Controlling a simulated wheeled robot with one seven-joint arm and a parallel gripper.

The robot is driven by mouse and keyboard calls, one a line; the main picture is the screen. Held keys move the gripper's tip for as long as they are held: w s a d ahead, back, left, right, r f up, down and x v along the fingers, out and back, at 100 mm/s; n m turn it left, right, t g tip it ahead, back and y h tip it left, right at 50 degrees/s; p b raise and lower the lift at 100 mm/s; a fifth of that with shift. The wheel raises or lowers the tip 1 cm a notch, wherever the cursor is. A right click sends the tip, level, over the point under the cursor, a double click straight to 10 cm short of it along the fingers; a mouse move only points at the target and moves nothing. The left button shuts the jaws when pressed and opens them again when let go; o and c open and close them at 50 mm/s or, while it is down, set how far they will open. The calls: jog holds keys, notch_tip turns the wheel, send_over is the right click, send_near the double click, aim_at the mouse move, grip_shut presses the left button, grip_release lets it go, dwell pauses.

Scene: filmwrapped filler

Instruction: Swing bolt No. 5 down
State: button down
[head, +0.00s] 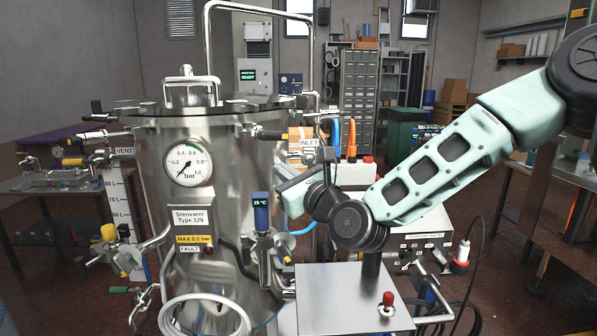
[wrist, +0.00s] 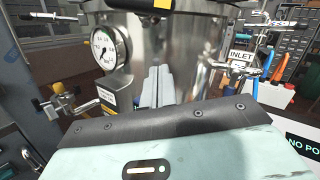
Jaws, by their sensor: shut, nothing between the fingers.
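The steel vessel (head: 225,150) stands left of centre under a dark lid (head: 220,103). Swing bolts sit around its rim. I cannot read any bolt numbers, so I cannot tell which is No. 5. My gripper (head: 284,186) is beside the vessel's right side, below the rim. In the wrist view its two grey fingers (wrist: 155,84) lie together, with nothing between them, pointing at the vessel wall. A yellow-marked part (wrist: 160,5) shows at the top there.
A pressure gauge (head: 187,162) and a blue 15 °C display (head: 261,212) are on the vessel front. A pipe labelled INLET (head: 309,145) is behind my gripper. A steel box with a red knob (head: 388,300) stands below my arm. A side table (head: 40,185) is at the left.

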aim_at(273, 140)
jog(key=r+p, duration=0.1)
jog(key=w+a+r+p, duration=0.1)
jog(key=a+r+p, duration=0.1)
jog(key=r, duration=0.1)
jog(key=shift+w+r, duration=0.1)
jog(key=shift+w, duration=0.15)
notch_tip(273, 140, up, 2)
jog(key=g+p, duration=0.1)
jog(key=p, duration=0.2)
jog(key=shift+a+r+h, duration=0.1)
jog(key=shift+h, duration=0.2)
jog(key=shift+a, duration=0.1)
